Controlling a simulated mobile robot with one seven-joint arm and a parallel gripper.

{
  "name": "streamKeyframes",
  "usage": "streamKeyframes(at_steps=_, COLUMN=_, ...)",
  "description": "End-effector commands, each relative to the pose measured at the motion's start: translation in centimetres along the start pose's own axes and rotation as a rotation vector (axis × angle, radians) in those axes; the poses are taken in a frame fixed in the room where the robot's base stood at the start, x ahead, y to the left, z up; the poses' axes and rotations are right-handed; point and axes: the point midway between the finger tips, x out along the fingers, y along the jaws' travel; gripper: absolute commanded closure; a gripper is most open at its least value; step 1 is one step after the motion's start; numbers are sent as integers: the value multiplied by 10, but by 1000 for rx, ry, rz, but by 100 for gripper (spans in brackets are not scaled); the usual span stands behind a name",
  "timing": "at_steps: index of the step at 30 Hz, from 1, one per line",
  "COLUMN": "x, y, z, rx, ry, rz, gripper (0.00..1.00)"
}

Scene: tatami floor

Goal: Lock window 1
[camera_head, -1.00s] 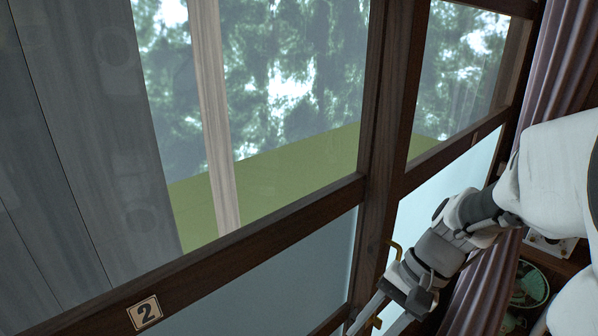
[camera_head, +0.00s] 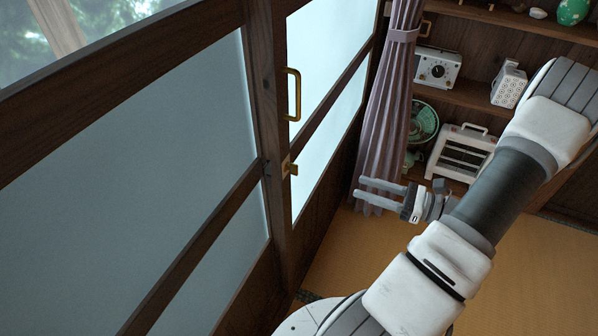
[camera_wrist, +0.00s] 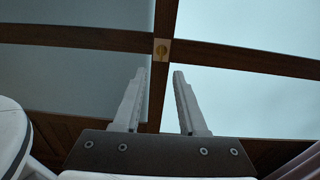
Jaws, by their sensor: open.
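The window (camera_head: 150,150) is a dark wood frame with frosted panes on the left of the head view. A brass pull handle (camera_head: 293,95) is on its upright post. Below the handle is a small brass latch on a plate (camera_head: 289,168). The same latch (camera_wrist: 161,50) shows in the wrist view, above and between the fingertips, with a gap in front of them. My gripper (camera_head: 363,190) is open and empty, to the right of the latch and apart from it. Its two fingers (camera_wrist: 158,72) point toward the window in the wrist view. No number plate shows now.
A mauve curtain (camera_head: 390,100) hangs just behind my fingers. The tatami floor (camera_head: 345,255) is clear below the window.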

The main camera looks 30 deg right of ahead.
Motion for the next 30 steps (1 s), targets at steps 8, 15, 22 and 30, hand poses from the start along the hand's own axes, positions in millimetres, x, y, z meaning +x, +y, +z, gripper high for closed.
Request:
streamKeyframes(at_steps=8, x=20, y=-2, z=-3, rx=8, ry=-12, rz=-18, gripper=59)
streamKeyframes(at_steps=15, x=72, y=-3, z=-3, rx=9, ry=-12, rz=-16, gripper=59)
streamKeyframes(at_steps=22, x=122, y=-3, z=-3, rx=7, ry=-11, rz=-14, gripper=59)
streamKeyframes(at_steps=30, x=162, y=-5, z=-2, rx=8, ry=-10, rz=-16, gripper=59)
